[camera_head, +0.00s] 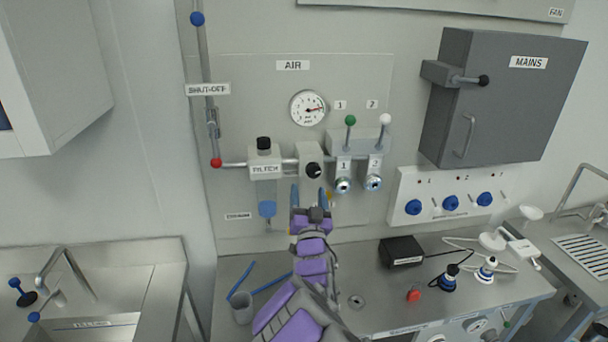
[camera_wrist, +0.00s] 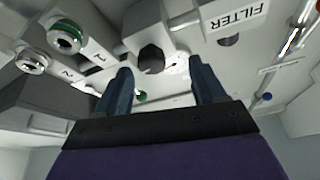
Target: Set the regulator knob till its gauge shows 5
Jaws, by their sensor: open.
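The regulator knob (camera_head: 313,170) is black and sits on a grey block on the AIR panel, below the round white gauge (camera_head: 308,108). I see no contact, though the exact gap is hard to tell.
Two outlets (camera_head: 343,185) with levers stand close on the right. The MAINS box (camera_head: 497,98) juts out farther right. A steel counter (camera_head: 365,318) with loose items lies below.

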